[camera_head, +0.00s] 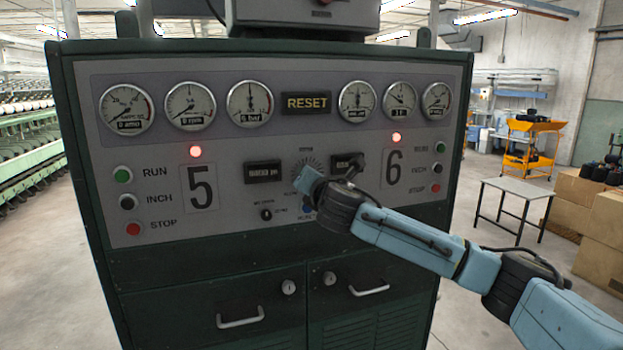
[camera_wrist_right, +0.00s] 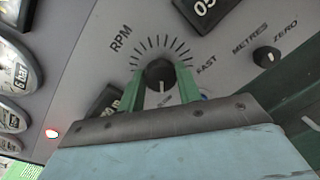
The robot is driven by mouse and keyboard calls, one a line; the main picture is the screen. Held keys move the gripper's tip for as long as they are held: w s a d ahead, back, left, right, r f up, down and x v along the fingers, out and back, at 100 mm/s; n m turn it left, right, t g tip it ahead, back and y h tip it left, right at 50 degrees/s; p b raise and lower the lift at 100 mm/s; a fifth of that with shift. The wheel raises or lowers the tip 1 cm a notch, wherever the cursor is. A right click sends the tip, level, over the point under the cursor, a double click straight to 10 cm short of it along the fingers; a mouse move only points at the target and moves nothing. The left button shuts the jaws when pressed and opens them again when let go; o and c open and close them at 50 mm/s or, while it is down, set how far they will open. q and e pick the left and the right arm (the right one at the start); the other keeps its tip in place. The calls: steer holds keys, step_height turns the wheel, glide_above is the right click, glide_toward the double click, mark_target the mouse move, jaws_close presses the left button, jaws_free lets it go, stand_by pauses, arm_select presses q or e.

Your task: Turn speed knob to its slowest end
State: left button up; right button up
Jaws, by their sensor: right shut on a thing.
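The dark round speed knob (camera_wrist_right: 160,74) sits on the grey panel in the right wrist view, inside a fan of dial ticks marked RPM, with FAST printed beside it. A pale pointer line shows on the knob's lower part in that view. My right gripper (camera_head: 308,181) reaches the dial from the right in the head view. Its two green fingers stand on either side of the knob in the wrist view, shut on it. In the head view the gripper covers the knob. My left gripper is not in view.
A small METRES/ZERO knob (camera_wrist_right: 266,57) is near the dial. A low table (camera_head: 515,190) and cardboard boxes (camera_head: 603,228) stand to the right.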

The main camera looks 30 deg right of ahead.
steer(key=o, duration=1)
steer(key=b+v, duration=0.3)
steer(key=v, duration=1)
steer(key=shift+s, duration=0.2)
